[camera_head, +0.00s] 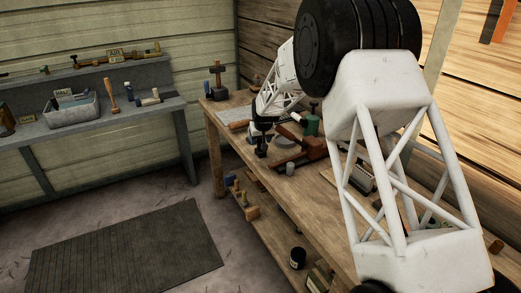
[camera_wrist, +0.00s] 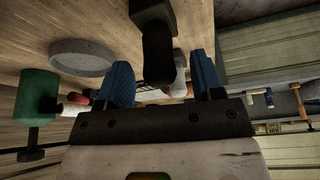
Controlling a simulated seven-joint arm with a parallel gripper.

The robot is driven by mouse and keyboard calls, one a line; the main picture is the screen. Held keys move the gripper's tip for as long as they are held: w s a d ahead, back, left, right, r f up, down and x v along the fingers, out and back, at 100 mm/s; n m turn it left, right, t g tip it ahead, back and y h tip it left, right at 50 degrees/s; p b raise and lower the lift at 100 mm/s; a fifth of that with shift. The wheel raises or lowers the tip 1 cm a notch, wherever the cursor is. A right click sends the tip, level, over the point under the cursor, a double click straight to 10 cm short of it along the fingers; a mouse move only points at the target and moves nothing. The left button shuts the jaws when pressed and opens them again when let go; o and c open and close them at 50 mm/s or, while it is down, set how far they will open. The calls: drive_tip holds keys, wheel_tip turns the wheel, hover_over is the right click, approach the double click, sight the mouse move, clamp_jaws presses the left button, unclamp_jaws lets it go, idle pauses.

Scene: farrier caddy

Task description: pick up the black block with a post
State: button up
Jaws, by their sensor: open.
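The black block with a post (camera_wrist: 157,45) shows in the wrist view at top centre, its wider block at the top edge and its post reaching down between my fingers. My gripper (camera_wrist: 163,72) is open, with one blue finger on each side of the post.
The wooden bench (camera_head: 300,192) is crowded. A green cylinder (camera_head: 312,124) and a grey ring (camera_wrist: 82,57) are close by. A red-brown tool (camera_head: 305,152) lies to the right. A dark cross-shaped post (camera_head: 217,78) stands at the far corner. A grey shelf (camera_head: 105,80) is at left.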

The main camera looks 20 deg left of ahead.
drive_tip(key=shift+x, duration=1)
clamp_jaws()
